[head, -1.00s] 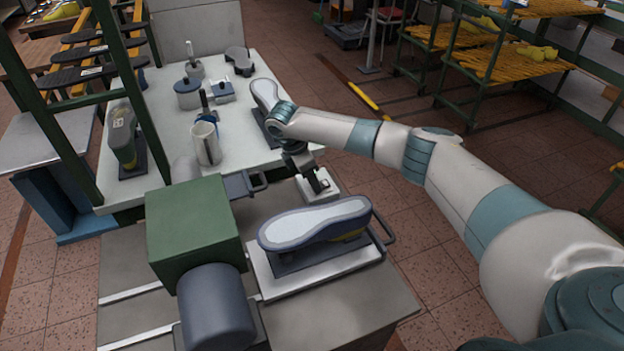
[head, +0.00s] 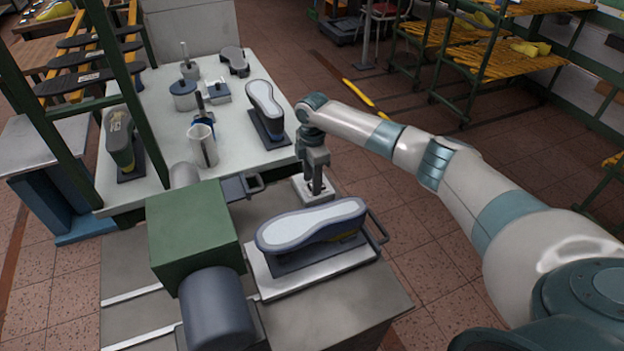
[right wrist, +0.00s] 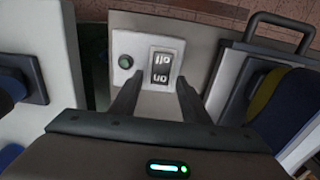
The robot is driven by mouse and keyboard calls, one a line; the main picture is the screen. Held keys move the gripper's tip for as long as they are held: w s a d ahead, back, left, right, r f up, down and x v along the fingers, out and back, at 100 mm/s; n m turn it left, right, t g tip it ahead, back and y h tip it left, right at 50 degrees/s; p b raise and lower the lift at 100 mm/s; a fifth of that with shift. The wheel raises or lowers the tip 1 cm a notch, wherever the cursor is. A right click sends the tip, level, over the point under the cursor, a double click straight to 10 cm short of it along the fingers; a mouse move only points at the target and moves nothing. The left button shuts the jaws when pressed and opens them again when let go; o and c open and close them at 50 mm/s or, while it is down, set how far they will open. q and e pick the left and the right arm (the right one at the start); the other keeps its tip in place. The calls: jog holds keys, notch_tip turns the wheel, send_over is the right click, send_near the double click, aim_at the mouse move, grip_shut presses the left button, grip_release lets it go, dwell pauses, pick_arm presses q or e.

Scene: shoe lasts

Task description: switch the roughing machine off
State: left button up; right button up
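The roughing machine (head: 195,230) has a green housing and a grey motor on a grey bench. Its pale switch box (head: 312,199) sits at the bench's far right. In the right wrist view the switch plate carries a black rocker switch (right wrist: 162,67) with white lettering that appears upside down. A round green button or lamp (right wrist: 125,62) is left of it; I cannot tell whether it is lit. My right gripper (head: 316,190) points down over the box. In the right wrist view its two fingers (right wrist: 158,88) are apart and empty, just short of the switch. My left gripper is not in view.
A shoe on a last (head: 312,225) lies on a plate with a handle, close to the switch box. The white table (head: 240,150) behind holds another lasted shoe (head: 266,110), a cup (head: 203,145) and small containers. Racks stand at the back right.

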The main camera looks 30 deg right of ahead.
jog(key=shift+r, duration=0.1)
notch_tip(320, 180, up, 17)
jog(key=b, duration=0.4)
dwell(0.4)
dwell(0.5)
